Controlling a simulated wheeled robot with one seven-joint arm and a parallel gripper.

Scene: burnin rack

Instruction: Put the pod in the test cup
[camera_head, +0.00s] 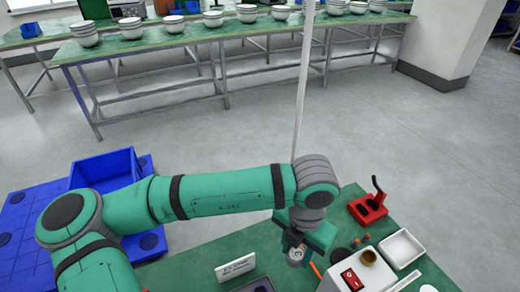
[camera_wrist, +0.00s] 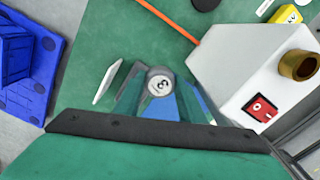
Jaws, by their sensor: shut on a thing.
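The pod (camera_wrist: 159,82) is a small round piece with a pale face and a dark number, seen end-on in the wrist view. My gripper (camera_wrist: 160,95) is shut on it. In the head view my gripper (camera_head: 296,249) points down over the green table, with the pod (camera_head: 296,257) between its fingers. The test cup (camera_head: 369,257) is a brass-coloured cup on top of a white box with a red switch. It stands to the right of my gripper, apart from the pod. The cup also shows at the right of the wrist view (camera_wrist: 299,65).
The white box (camera_head: 349,268) stands close to my gripper's right. A white tray (camera_head: 402,247) and a red stand with a black lever (camera_head: 370,207) are beyond it. A small sign (camera_head: 235,267) stands left. An orange cable (camera_wrist: 169,21) crosses the table.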

